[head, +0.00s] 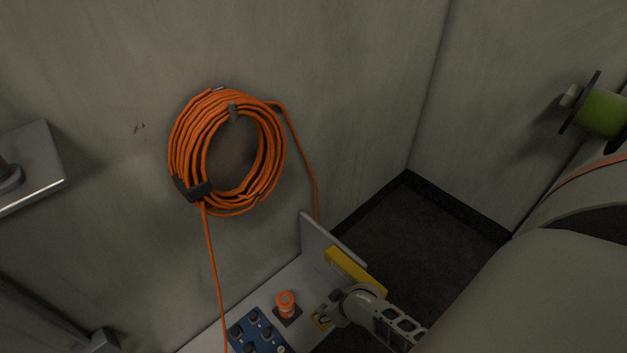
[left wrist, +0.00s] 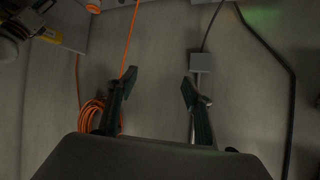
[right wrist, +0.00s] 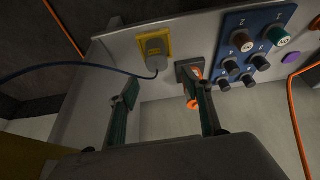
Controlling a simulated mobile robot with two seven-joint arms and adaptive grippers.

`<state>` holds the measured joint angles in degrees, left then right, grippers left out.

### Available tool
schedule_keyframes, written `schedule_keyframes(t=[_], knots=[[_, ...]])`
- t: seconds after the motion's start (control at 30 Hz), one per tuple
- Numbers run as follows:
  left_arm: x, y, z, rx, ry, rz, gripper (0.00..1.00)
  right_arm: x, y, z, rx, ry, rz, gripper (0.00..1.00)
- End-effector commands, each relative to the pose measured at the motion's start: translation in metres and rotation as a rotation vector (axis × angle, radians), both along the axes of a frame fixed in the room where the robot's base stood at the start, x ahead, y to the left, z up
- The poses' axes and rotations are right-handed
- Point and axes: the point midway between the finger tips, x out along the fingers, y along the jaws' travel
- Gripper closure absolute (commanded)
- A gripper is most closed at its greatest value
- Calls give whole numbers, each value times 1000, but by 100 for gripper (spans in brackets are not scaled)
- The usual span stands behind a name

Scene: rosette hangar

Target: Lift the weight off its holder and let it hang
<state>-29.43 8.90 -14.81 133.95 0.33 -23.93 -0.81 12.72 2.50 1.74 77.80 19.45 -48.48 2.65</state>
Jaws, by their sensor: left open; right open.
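I cannot pick out the weight or its holder for certain. An orange ribbed cylinder (head: 286,303) stands on a dark square base on the pale panel. In the right wrist view the orange piece (right wrist: 193,103) shows partly behind a finger, below its dark square plate (right wrist: 184,66). My right gripper (right wrist: 159,90) is open and empty in front of the panel, with one finger overlapping the orange piece in view. I cannot tell whether it touches. My left gripper (left wrist: 157,86) is open and empty, facing the grey wall. It is not in the head view.
An orange cable coil (head: 182,145) hangs on the wall, its strand running down across the panel. A blue block with several knobs (right wrist: 255,45) and a yellow plate with a grey plug (right wrist: 155,45) are on the panel. A green reel (head: 600,112) is at right.

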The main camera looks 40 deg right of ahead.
Motion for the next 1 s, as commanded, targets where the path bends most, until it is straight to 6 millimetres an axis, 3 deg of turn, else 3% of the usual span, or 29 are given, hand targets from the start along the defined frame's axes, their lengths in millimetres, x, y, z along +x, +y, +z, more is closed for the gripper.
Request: schedule_keyframes(t=[0.03, 0.57, 0.7, 1.0], knots=[[-3, -1, -7, -1, 12, 0, 49, -5, -1, -15, 5, 26, -6, 51], [1, -22, -3, -96, 0, 13, 49, 9, -2, -66, 10, 46, -13, 51], [12, -32, 14, -155, -36, 23, 49, 13, -3, -85, 12, 47, -14, 51], [18, -37, 26, -199, -58, 31, 49, 28, -3, -90, 11, 32, -13, 51]])
